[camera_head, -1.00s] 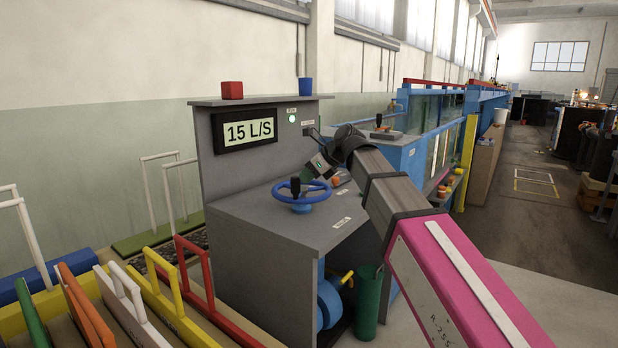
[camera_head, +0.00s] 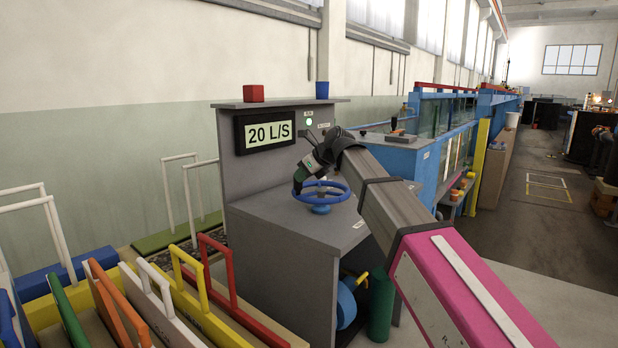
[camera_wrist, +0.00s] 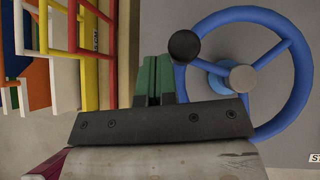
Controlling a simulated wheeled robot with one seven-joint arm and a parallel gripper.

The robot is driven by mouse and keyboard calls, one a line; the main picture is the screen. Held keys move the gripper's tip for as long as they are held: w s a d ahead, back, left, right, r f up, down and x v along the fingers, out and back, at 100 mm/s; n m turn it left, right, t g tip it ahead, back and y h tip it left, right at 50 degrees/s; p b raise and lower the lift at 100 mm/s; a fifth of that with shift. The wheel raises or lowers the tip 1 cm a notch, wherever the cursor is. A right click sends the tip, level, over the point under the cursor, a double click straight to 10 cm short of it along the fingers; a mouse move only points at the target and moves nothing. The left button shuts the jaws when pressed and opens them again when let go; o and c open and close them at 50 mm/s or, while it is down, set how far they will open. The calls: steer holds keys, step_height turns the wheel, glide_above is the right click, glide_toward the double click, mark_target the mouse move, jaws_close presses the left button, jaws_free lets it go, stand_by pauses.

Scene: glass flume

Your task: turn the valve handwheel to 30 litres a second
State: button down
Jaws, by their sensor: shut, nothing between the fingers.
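The blue valve handwheel (camera_head: 333,197) lies flat on the grey control desk (camera_head: 275,215). It also shows in the wrist view (camera_wrist: 296,92), with a grey hub and a black knob (camera_wrist: 184,46) on its rim. My gripper (camera_head: 298,187) is over the left side of the wheel in the head view. In the wrist view its green fingers (camera_wrist: 154,78) are together and empty, just left of the knob and the rim. I cannot tell whether they touch the knob.
A red cube (camera_head: 253,93) and a blue cup-like block (camera_head: 322,90) stand on the panel's top ledge. A green light (camera_head: 309,121) shows on the panel. Coloured frames (camera_head: 185,290) stand left of the desk. A green cylinder (camera_head: 381,305) stands below it.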

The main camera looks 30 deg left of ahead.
steer(key=shift+w+a, duration=0.3)
steer(key=shift+a, duration=0.6)
steer(key=shift+a, duration=0.1)
